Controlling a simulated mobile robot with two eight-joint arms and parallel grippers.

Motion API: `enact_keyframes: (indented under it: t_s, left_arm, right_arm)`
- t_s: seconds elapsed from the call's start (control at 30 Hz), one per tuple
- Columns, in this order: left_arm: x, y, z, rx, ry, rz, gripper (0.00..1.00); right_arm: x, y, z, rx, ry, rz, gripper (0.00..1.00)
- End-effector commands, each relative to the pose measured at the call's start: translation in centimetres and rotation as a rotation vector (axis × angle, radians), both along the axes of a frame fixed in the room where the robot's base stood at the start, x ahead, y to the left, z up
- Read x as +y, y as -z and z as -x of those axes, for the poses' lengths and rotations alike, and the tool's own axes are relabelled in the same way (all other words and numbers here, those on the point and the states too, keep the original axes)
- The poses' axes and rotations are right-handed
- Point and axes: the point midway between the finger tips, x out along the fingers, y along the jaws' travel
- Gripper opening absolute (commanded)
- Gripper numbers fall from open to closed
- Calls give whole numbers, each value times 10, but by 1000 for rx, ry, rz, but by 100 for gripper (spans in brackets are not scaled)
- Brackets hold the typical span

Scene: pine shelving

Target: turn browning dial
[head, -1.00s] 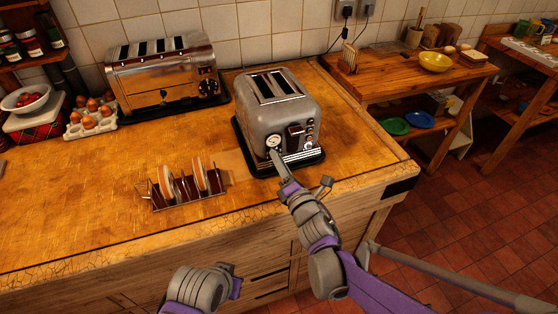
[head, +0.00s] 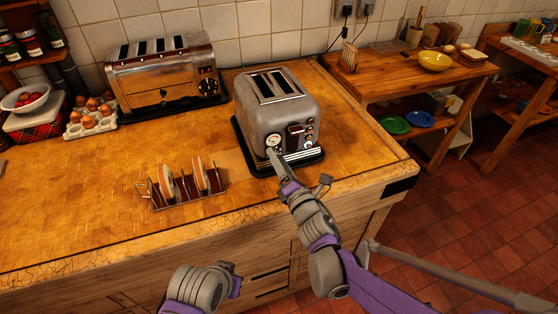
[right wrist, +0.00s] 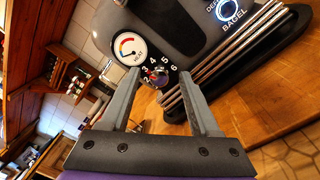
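The rounded grey toaster (head: 262,112) stands on a black base on the wooden counter. Its browning dial (right wrist: 157,76), a small round knob ringed by numbers, shows in the right wrist view just below the white heat gauge (right wrist: 130,48). My right gripper (right wrist: 157,80) is open, with its two fingers apart on either side of the dial. I cannot tell whether they touch it. In the head view the right gripper (head: 272,154) is at the toaster's lower front and hides the dial. Part of my left arm's end shows at the bottom; its fingers cannot be made out.
A chrome toaster (head: 160,78) stands behind to the left. A toast rack (head: 185,200) with slices is on the counter left of my right gripper. An egg carton (head: 90,125) sits farther left. Bare counter lies between them. The counter's front edge runs below the grey toaster.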

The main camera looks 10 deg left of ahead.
Motion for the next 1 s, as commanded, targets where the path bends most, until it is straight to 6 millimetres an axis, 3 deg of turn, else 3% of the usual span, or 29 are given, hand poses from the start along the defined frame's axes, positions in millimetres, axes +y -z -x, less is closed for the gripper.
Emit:
enact_keyframes:
  t_s: [0.27,0.7,1.0]
  left_arm:
    - [0,1,0,0,0,0,0]
    - [0,6,1,2,0,0,0]
    - [0,6,1,2,0,0,0]
  right_arm:
    - [-5,0,7,1,0,-1,62]
    - [-55,5,71,0,1,0,62]
    - [-66,5,86,0,0,0,62]
